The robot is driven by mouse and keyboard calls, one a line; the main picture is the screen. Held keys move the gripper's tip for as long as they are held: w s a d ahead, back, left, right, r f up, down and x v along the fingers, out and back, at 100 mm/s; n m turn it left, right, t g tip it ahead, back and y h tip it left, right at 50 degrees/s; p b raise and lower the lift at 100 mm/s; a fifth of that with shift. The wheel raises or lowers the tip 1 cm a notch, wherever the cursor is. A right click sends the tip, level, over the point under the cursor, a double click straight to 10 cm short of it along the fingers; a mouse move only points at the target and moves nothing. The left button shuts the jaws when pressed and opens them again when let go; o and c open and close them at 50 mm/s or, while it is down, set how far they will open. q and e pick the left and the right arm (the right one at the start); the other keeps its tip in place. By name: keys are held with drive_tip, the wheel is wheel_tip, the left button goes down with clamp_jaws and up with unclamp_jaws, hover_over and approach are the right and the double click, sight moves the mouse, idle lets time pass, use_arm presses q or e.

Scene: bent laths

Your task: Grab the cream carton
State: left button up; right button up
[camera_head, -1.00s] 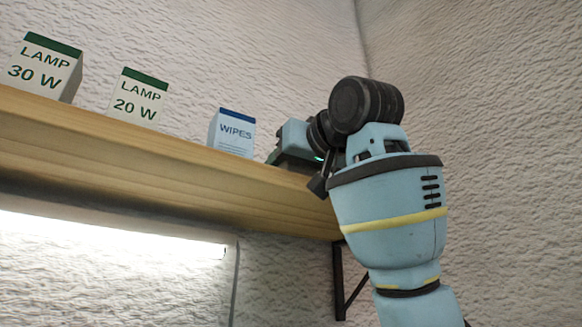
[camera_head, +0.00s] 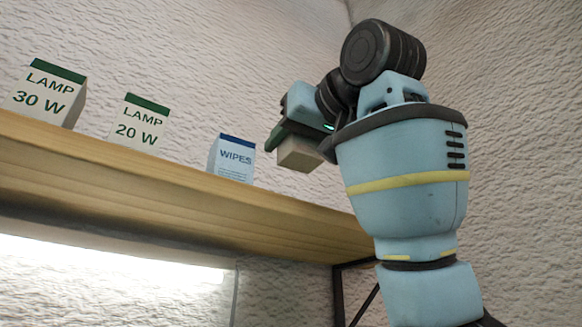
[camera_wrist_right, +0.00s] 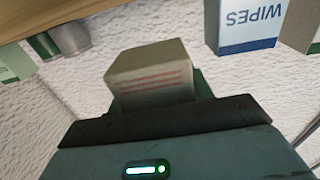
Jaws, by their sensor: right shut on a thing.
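The cream carton (camera_head: 301,155) is held in my right gripper (camera_head: 284,137), raised above the right part of the wooden shelf. In the head view only its lower part shows below the gripper; the rest is hidden behind the jaw. In the right wrist view the cream carton (camera_wrist_right: 150,72) sticks out past the gripper's dark front edge, with lines of faint reddish print on one face. My right gripper is shut on it. My left gripper is not in view.
A wipes box (camera_head: 231,158) with a blue top stands on the shelf (camera_head: 180,185) left of my right gripper. A 20 W lamp box (camera_head: 139,122) and a 30 W lamp box (camera_head: 48,93) stand farther left. The wrist view shows a grey cylindrical thing (camera_wrist_right: 69,38).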

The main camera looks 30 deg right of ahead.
drive_tip(key=s+a, duration=0.3)
drive_tip(key=s, duration=0.4)
drive_tip(key=shift+s+a+r, duration=0.15)
drive_tip(key=shift+a+r, duration=0.05)
drive_tip(key=shift+r, duration=0.15)
